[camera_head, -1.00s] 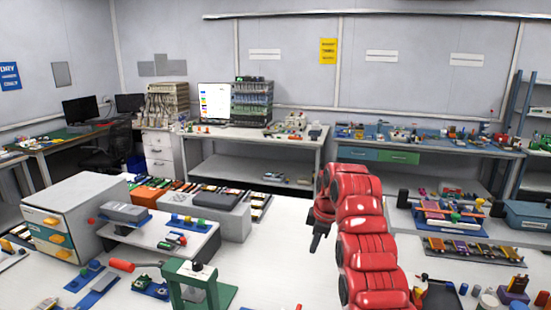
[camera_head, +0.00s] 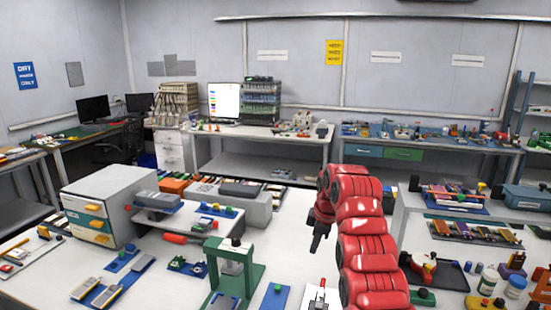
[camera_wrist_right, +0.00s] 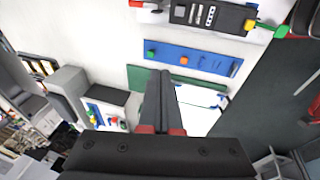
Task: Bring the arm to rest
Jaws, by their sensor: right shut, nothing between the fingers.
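My right arm (camera_head: 368,245) is red and comes up from the bottom right of the head view, bent over the front white table. My right gripper (camera_head: 316,243) is black and points down above the table, right of the green press. In the right wrist view the fingers (camera_wrist_right: 161,75) lie together, shut, with nothing between them. My left gripper is not in view.
The green press (camera_head: 233,268) stands at the table's front. Left are a drawer cabinet (camera_head: 105,205) and a small raised shelf (camera_head: 170,224) with parts. Right are a dark tray (camera_head: 438,272) and small bottles (camera_head: 488,280). White table (camera_head: 290,222) between is bare.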

